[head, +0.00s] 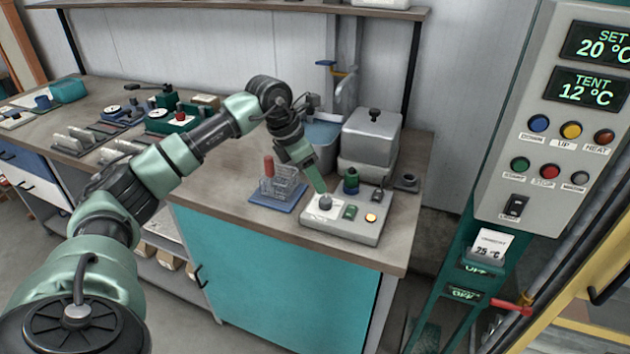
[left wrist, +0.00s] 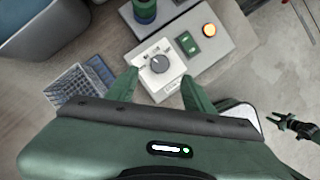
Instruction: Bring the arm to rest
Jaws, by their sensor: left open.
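My left arm reaches in from the left in the head view. My left gripper (head: 322,188) points down at the round knob (head: 325,203) on a light grey control box (head: 345,236). In the left wrist view my left gripper (left wrist: 157,86) is open, with its two fingers apart and nothing between the tips. The knob (left wrist: 160,64) shows just beyond the fingertips, and I see no contact there. A dark claw-like part (left wrist: 290,124) at the right edge of the wrist view looks like my right gripper; its jaws are too small to read.
A blue tub (head: 322,138) and a lidded grey box (head: 372,137) stand behind. A tall panel (head: 545,150) rises at right, its lower display reading 12 °C.

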